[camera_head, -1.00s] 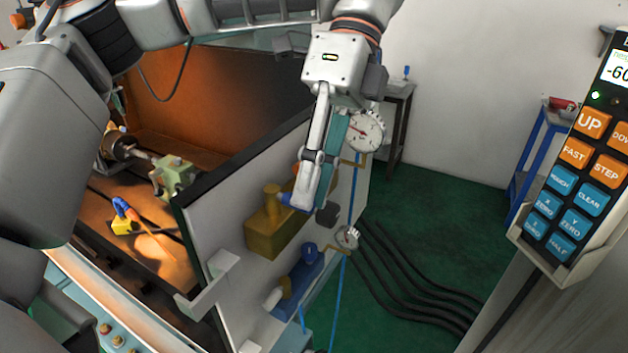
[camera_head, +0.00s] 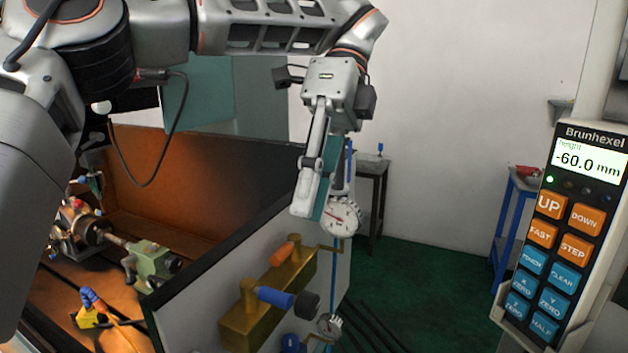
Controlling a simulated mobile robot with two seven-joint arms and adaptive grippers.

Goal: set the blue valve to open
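The blue valve handle (camera_head: 275,297) sticks out sideways from a brass block (camera_head: 240,325) on the outer panel of the machine. It points to the right, with a dark round knob (camera_head: 306,303) by its end. An orange handle (camera_head: 283,254) sits on the same brass manifold, higher and further back. My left gripper (camera_head: 313,212) hangs above the valves, pointing down, apart from both handles and holding nothing I can see. Its fingers show side-on, so their opening is unclear. My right gripper is out of view.
A dial gauge (camera_head: 341,216) stands right beside and behind my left fingertips. A second gauge (camera_head: 329,326) is lower down. A control pendant (camera_head: 560,240) is at the right. The machine panel (camera_head: 200,290) edges the valve area. The green floor is open beyond it.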

